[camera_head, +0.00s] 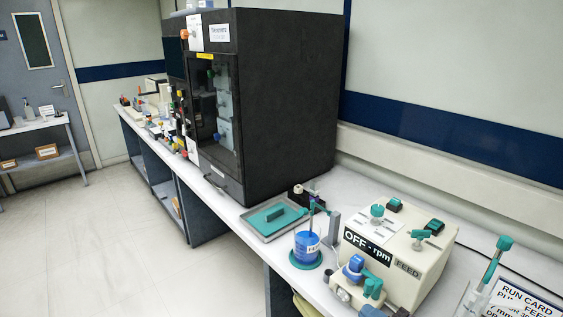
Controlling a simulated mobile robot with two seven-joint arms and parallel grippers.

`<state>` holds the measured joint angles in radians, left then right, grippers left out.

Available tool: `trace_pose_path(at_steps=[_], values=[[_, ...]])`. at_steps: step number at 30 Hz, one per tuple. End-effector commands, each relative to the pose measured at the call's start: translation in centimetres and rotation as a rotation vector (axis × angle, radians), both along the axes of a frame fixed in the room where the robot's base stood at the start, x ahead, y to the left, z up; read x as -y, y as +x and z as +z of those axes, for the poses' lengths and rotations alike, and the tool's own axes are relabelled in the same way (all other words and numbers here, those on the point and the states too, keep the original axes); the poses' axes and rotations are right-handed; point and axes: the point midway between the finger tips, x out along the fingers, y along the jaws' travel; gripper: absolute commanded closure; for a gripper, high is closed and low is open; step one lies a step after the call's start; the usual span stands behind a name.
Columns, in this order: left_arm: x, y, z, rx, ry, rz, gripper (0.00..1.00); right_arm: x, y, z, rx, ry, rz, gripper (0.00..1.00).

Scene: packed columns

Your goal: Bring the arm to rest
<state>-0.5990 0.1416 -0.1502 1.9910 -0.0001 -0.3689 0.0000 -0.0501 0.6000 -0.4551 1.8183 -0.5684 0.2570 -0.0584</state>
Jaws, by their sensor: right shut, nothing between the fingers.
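Neither of my grippers can be made out in the head view, and no arm of mine is clearly visible. What the jaws hold or touch cannot be seen here. A beige pump unit (400,255) stands on the white bench at the lower right. Its panel reads "OFF - rpm" and "FEED". A blue and teal pump head (355,268) sits on its front. A beaker of blue liquid (307,246) stands to its left on a teal round base.
A tall black cabinet (285,110) with a glass front stands on the bench. A grey tray (273,222) with a teal plate lies before it. A run card (525,300) and a teal-topped upright tool (492,257) are at far right. The floor at left (110,240) is clear.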

Motion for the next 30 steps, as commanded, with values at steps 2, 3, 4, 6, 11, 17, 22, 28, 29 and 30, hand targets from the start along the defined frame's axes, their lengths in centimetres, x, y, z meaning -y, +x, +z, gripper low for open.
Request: trace_pose_path(at_steps=[2,3,4,6,11,17,22,28,29,30], values=[[0.0,-0.1,-0.1,-0.002,0.001,0.001,0.57,3.3,-1.5,-1.9,-0.116,0.056,-0.131,1.00],[0.0,-0.2,-0.1,-0.004,0.001,0.001,0.57,4.9,-2.2,-2.7,-0.172,0.083,-0.197,1.00],[0.0,-0.2,-0.1,-0.005,0.000,0.002,0.57,6.2,-2.9,-3.4,-0.215,0.102,-0.246,1.00],[-0.1,-0.4,-0.2,-0.007,0.000,0.002,0.57,9.0,-4.6,-5.0,-0.316,0.146,-0.357,1.00],[-0.1,-0.4,-0.2,-0.007,0.000,0.002,0.57,14.1,-8.9,-8.0,-0.516,0.222,-0.564,1.00],[-0.1,-0.3,-0.2,-0.007,0.000,0.002,0.57,18.2,-13.7,-10.4,-0.692,0.280,-0.740,1.00],[0.0,-0.2,-0.1,-0.003,0.001,0.001,0.57,20.8,-17.7,-11.9,-0.822,0.318,-0.862,1.00],[0.0,0.0,0.0,-0.001,0.001,0.000,0.57,18.2,-17.5,-12.5,-0.840,0.427,-0.878,1.00],[0.0,0.0,0.0,-0.001,0.001,0.000,0.57,17.7,-17.5,-12.6,-0.842,0.444,-0.881,1.00],[0.0,0.0,0.0,0.000,0.001,-0.001,0.57,17.1,-17.4,-12.8,-0.845,0.466,-0.883,1.00]])
